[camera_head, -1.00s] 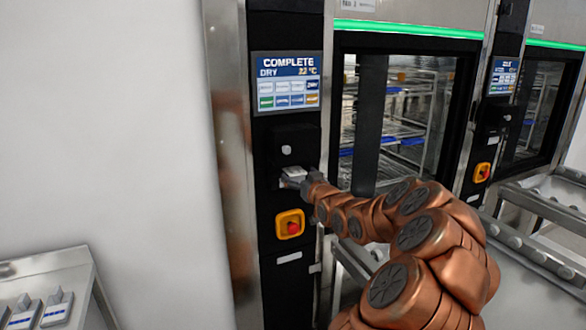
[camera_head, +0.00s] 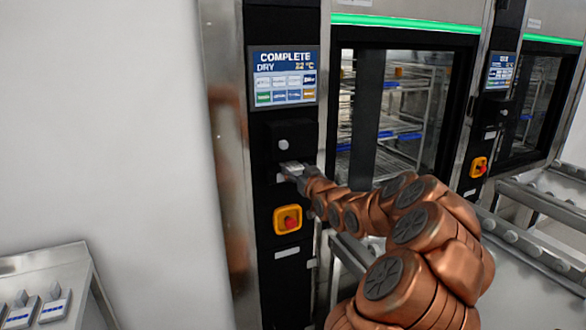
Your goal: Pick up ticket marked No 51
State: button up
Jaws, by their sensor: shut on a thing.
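My gripper (camera_head: 292,170) is at the black control column of the near washer, just below the black printer-like box (camera_head: 291,141) with a round light button. A small pale piece, likely the ticket, shows at the fingertips, and the gripper is shut on it. It is too small and too covered by my gripper to read any number. I cannot tell whether it is still in contact with the box. My copper arm reaches in from the lower right.
Above is a screen (camera_head: 284,76) reading "COMPLETE DRY". Below is a red stop button on a yellow plate (camera_head: 288,220). A glass washer door (camera_head: 397,120) and a roller conveyor (camera_head: 540,205) are to the right. A metal table (camera_head: 45,262) with small grey items stands lower left.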

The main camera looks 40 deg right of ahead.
jog(key=shift+b, duration=0.3)
jog(key=b+v, duration=0.3)
jog(key=v, duration=1.5)
